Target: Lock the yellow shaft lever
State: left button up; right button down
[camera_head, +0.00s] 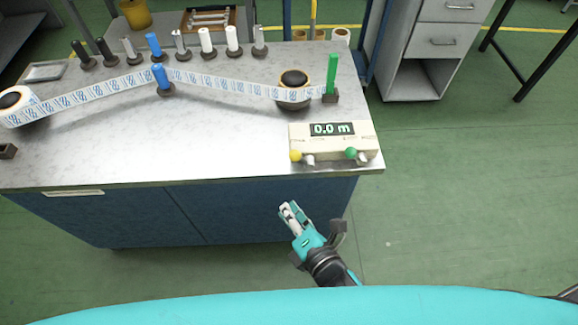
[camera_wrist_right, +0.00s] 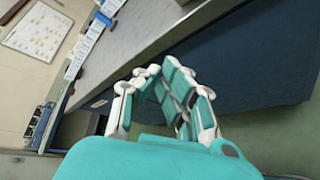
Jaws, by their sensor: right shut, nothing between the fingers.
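A lever with a yellow knob (camera_head: 296,155) sticks out at the left front of the beige counter box (camera_head: 335,138), near the bench's front right corner. A lever with a green knob (camera_head: 351,153) is at the box's right front. My right gripper (camera_head: 287,209) is shut and empty, in front of the bench and below its front edge, apart from the yellow lever. Its fingers also show in the right wrist view (camera_wrist_right: 158,72), where I cannot make out the levers. My left gripper is not in view.
The bench top (camera_head: 160,135) has its front edge (camera_head: 190,184) between my right gripper and the box. A printed label web (camera_head: 230,84) runs across it between two rolls. A tall green post (camera_head: 332,72) stands behind the box. The green floor (camera_head: 460,200) to the right is clear.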

aim_at(301, 159)
notch_tip(301, 159, up, 3)
jog(key=shift+r+n+t, duration=0.15)
jog(key=shift+n+t, duration=0.25)
jog(key=shift+n, duration=0.1)
jog(key=x, duration=0.9)
jog(key=shift+w+a+p, duration=0.3)
jog(key=shift+p, duration=0.1)
jog(key=shift+w+d+r+p, duration=0.15)
jog(key=shift+d+r+p, duration=0.25)
jog(key=shift+d, duration=0.2)
jog(key=shift+w+d+r+p, duration=0.2)
jog(key=shift+d+r+p, duration=0.2)
jog(key=shift+d, duration=0.25)
jog(key=shift+d+r, duration=0.2)
jog(key=shift+d, duration=0.15)
jog(key=shift+w, duration=0.1)
